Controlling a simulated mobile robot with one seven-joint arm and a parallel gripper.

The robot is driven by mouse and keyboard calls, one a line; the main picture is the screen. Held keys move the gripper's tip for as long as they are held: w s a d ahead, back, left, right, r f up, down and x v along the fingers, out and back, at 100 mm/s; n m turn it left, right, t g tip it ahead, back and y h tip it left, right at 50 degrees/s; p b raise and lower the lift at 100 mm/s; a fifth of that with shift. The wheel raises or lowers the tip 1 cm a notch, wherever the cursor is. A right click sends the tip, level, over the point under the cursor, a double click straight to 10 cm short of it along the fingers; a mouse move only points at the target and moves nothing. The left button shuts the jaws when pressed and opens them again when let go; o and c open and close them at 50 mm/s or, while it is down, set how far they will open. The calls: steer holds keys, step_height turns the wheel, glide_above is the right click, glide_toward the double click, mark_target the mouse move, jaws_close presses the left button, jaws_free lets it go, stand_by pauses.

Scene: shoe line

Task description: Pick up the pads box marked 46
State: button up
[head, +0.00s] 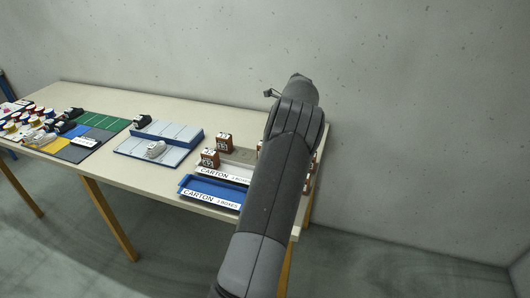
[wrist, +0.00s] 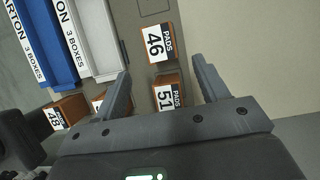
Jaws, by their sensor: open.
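The pads box marked 46 (wrist: 159,43) shows in the wrist view, brown with a white label reading PADS 46. It lies just beyond my gripper (wrist: 162,72), whose two fingers are apart with nothing held. A second pads box, marked 51 (wrist: 167,96), sits nearer, in the space between the fingers. In the head view my arm covers part of the table's right end, and I cannot make out the box marked 46 there.
In the wrist view a box marked 48 (wrist: 65,110) stands left, with a partly hidden box (wrist: 98,101) beside it. The blue carton (head: 210,191) and white carton (head: 224,172) lie left of my arm.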

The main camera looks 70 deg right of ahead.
steer(key=x, duration=1)
steer(key=shift+w+f, duration=0.1)
steer(key=shift+w, duration=0.3)
steer(key=c, duration=1.1)
